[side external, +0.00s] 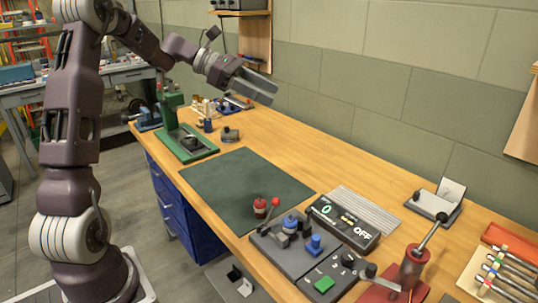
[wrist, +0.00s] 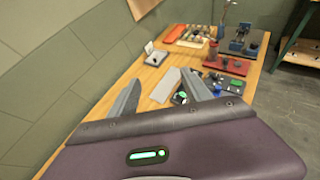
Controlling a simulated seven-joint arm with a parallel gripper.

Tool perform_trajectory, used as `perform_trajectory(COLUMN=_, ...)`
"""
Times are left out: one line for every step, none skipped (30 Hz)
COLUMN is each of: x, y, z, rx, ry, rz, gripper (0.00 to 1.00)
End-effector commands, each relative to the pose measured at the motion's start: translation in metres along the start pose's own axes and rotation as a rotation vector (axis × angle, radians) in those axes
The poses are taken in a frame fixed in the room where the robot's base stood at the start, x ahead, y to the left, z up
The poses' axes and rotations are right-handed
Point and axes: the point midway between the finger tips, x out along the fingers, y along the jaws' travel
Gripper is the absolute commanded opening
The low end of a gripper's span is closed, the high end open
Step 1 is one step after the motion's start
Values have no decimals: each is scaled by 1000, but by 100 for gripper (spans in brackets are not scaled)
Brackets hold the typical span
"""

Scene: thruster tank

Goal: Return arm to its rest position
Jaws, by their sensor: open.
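My gripper (side external: 262,86) is raised above the far part of the wooden workbench, with its two grey fingers apart and nothing between them. In the wrist view my gripper (wrist: 168,96) shows the same two fingers spread, with the bench beyond them. My arm reaches from the left side of the side external view, bent at the elbow, and touches nothing on the bench.
The wooden bench (side external: 300,140) carries a dark green mat (side external: 235,185), a green press-like tool (side external: 185,143), a grey control panel (side external: 300,258) with a red-knobbed lever, a display box reading OFF (side external: 343,222) and a red cylinder with a handle (side external: 411,268). A wall stands behind.

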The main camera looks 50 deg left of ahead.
Motion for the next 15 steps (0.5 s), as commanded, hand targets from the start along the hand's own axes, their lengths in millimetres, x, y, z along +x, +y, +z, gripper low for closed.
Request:
perform_trajectory(x=3, y=-5, z=2, rx=19, ry=11, rz=-10, gripper=57)
perform_trajectory(x=6, y=-13, z=6, rx=48, ry=29, rz=-24, gripper=57)
perform_trajectory(x=13, y=-30, z=12, rx=115, ry=67, rz=-54, gripper=57)
perform_trajectory(x=19, y=-49, z=17, rx=188, ry=108, rz=-85, gripper=57)
perform_trajectory(x=26, y=-72, z=22, rx=282, ry=157, rz=-126, gripper=57)
perform_trajectory(x=32, y=-110, z=27, rx=439, ry=234, rz=-190, gripper=57)
perform_trajectory(x=35, y=-140, z=28, rx=574, ry=294, rz=-245, gripper=57)
perform_trajectory(x=35, y=-171, z=26, rx=721, ry=354, rz=-302, gripper=57)
perform_trajectory(x=30, y=-210, z=20, rx=929, ry=429, rz=-379, gripper=57)
perform_trajectory(x=24, y=-236, z=14, rx=1084, ry=479, rz=-433, gripper=57)
perform_trajectory(x=16, y=-258, z=6, rx=1236, ry=525, rz=-485, gripper=57)
perform_trajectory(x=4, y=-283, z=-5, rx=1430, ry=577, rz=-548, gripper=57)
perform_trajectory(x=-6, y=-297, z=-14, rx=1566, ry=610, rz=-590, gripper=57)
perform_trajectory(x=-14, y=-309, z=-22, rx=1693, ry=640, rz=-626, gripper=57)
perform_trajectory(x=-25, y=-320, z=-33, rx=1844, ry=673, rz=-671, gripper=57)
